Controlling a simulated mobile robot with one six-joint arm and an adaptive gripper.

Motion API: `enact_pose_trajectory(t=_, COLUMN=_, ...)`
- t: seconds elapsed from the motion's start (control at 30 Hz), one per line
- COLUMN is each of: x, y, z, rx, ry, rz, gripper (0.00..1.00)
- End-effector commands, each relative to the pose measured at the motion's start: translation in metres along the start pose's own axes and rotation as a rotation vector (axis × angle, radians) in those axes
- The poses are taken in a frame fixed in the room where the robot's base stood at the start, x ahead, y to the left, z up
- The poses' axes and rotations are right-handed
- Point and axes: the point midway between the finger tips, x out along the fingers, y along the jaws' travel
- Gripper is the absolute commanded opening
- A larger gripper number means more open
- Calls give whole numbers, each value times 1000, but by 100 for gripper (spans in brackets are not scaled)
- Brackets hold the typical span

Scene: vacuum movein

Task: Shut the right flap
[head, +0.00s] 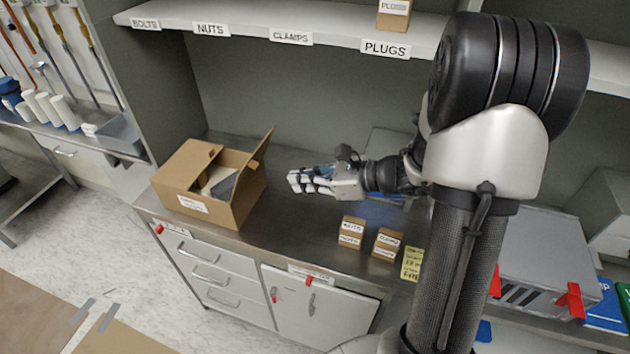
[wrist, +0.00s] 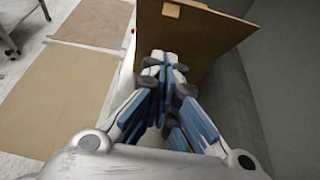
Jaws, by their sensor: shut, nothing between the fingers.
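An open cardboard box (head: 180,208) stands on the workbench at left centre of the head view. Its right flap (head: 262,147) stands up and leans outward to the right. The left flap (head: 187,160) lies roughly flat over the left part of the opening. My gripper (head: 292,181) is shut and empty, just right of the box, fingers pointing left towards it. In the wrist view, my gripper (wrist: 162,62) is in front of a brown cardboard panel (wrist: 215,38) of the box, with a small tan tab. I cannot tell whether they touch.
A grey item (head: 222,186) shows inside the box. Two small cartons (head: 351,232) (head: 386,244) stand on the workbench (head: 300,225) near its front edge. A labelled shelf (head: 330,42) runs above. A grey case (head: 545,255) with red latches stands at right.

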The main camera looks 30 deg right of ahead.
Motion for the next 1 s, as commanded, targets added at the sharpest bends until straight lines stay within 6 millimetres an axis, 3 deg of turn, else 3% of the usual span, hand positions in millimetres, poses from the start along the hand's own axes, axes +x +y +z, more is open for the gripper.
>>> enact_pose_trajectory(t=0.03, x=14, y=1, z=-3, rx=-2, ry=1, rz=5, gripper=0)
enact_pose_trajectory(t=0.2, x=46, y=1, z=2, rx=-6, ry=1, rz=3, gripper=0)
enact_pose_trajectory(t=0.4, x=62, y=0, z=22, rx=-4, ry=1, rz=1, gripper=0)
enact_pose_trajectory(t=1.0, x=66, y=0, z=30, rx=-2, ry=7, rz=1, gripper=0)
